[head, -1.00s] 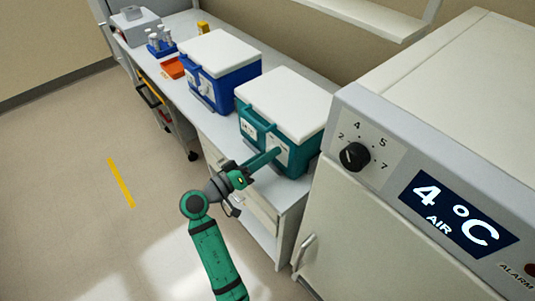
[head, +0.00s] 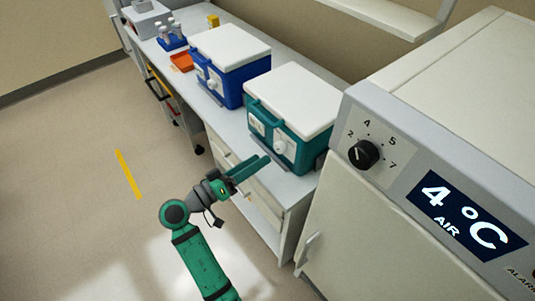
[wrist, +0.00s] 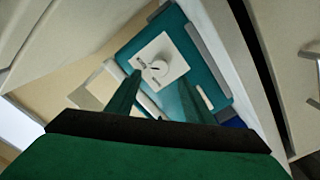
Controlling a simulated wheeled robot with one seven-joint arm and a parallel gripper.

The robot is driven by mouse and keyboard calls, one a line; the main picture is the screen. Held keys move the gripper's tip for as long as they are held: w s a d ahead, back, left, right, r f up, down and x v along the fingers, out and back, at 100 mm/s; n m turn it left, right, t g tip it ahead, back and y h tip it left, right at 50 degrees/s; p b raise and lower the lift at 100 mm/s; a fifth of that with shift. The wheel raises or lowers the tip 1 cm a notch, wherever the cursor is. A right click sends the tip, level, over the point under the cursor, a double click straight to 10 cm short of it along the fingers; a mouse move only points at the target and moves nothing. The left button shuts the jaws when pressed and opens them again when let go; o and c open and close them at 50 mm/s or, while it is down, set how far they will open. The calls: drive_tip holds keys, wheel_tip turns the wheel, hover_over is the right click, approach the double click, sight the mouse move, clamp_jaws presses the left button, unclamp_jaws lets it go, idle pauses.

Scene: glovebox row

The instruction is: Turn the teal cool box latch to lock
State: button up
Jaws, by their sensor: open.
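The teal cool box (head: 262,108) with a white lid stands on the bench in the head view. Its latch (head: 281,144) is a pale round knob on a white plate on the box's front. In the wrist view the latch (wrist: 158,68) shows between and beyond my fingers, with a small dark mark on the knob and lettering too small to read. My gripper (head: 266,159) is open and empty, in front of the box and apart from the latch. Its two green fingers (wrist: 158,88) point toward the plate in the wrist view.
A blue cool box (head: 228,90) stands beside the teal one, farther back. An orange tray (head: 181,62) and a tube rack (head: 172,42) lie beyond. A cabinet with a black dial (head: 363,154) and a display stands close on the right. The floor at left is clear.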

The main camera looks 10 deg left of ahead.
drive_tip(key=v, duration=0.3)
drive_tip(key=shift+s+a, duration=0.15)
drive_tip(key=shift+s, duration=0.05)
idle(0.4)
